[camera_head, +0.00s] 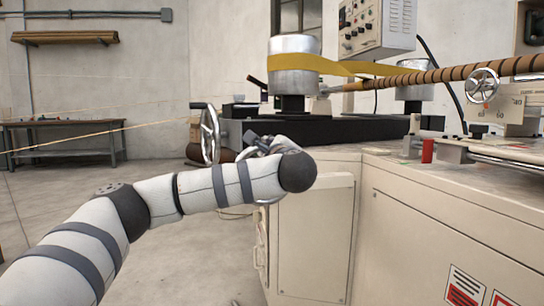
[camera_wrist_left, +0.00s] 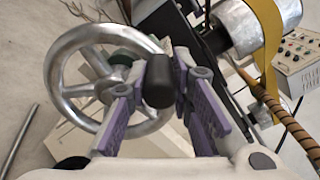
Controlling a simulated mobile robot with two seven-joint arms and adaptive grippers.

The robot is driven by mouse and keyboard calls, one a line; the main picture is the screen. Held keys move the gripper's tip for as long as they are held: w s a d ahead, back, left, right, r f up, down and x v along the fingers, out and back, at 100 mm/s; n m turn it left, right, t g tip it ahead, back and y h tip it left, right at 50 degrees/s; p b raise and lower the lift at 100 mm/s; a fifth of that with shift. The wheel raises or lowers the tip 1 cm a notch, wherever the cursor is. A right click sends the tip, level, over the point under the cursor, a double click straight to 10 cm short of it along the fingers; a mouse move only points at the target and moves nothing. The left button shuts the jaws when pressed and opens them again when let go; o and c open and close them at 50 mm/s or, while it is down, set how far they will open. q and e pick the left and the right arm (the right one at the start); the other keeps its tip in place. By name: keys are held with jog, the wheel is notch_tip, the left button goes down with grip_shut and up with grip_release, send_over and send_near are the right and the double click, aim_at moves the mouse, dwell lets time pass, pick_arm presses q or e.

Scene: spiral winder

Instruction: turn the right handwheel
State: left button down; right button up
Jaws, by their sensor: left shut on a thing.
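A shiny metal handwheel (camera_wrist_left: 56,76) with a black handle (camera_wrist_left: 158,80) fills the left half of the left wrist view. My left gripper (camera_wrist_left: 156,92) has its purple-padded fingers on either side of this handle, shut on it. In the head view my left gripper (camera_head: 258,145) is small and partly hidden behind my arm. A curved metal rim (camera_head: 267,201) shows just below my arm there; the rest of that wheel is hidden. Another handwheel (camera_head: 211,136) stands to the left of the gripper, seen nearly edge-on. My right gripper is not in view.
The beige machine cabinet (camera_head: 311,245) stands close to my left arm. A smaller handwheel (camera_head: 483,86) sits at the far right. Above are a metal drum (camera_head: 293,60), a yellow band and a control box (camera_head: 366,27). Open floor lies to the left, before a workbench (camera_head: 63,125).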

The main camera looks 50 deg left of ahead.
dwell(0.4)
pick_arm(q)
jog(key=c, duration=1.4)
grip_release()
jog(key=v, duration=0.7)
jog(key=shift+s+d, duration=0.2)
jog(key=shift+d, duration=0.05)
